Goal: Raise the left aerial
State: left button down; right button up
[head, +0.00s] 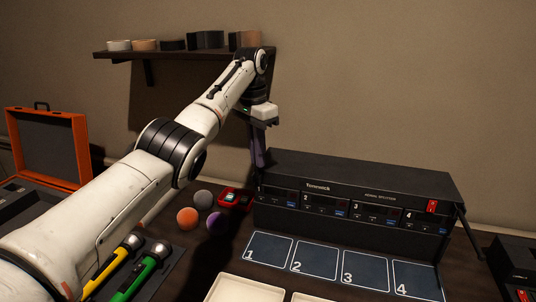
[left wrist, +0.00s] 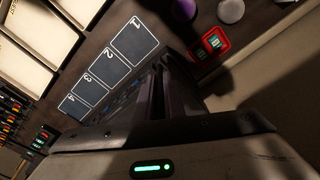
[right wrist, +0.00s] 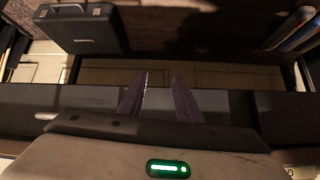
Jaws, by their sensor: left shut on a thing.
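The black antenna splitter unit (head: 345,195) stands on the desk with numbered channels on its front. My left gripper (head: 258,158) points down at the unit's left end, its fingers shut on the left aerial. The aerial is hidden by the fingers, so its angle cannot be told. In the left wrist view the left gripper's fingers (left wrist: 164,85) are close together beside the unit. The right aerial (head: 467,232) slants down at the unit's right end. My right gripper (right wrist: 160,82) is open and empty, apart from the unit, and shows only in the right wrist view.
Numbered pads (head: 316,259) lie in front of the unit, with pale trays (head: 243,290) nearer. Left of the unit are a red-cased device (head: 228,197), several balls (head: 187,218) and torches (head: 144,270). An open orange case (head: 50,148) stands far left; a shelf (head: 180,53) hangs above.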

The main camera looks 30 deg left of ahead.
pick_arm(q)
jog(key=shift+s+f, duration=0.1)
jog(key=shift+f, duration=0.05)
jog(key=c, duration=1.8)
grip_release()
jog(key=shift+c, duration=0.2)
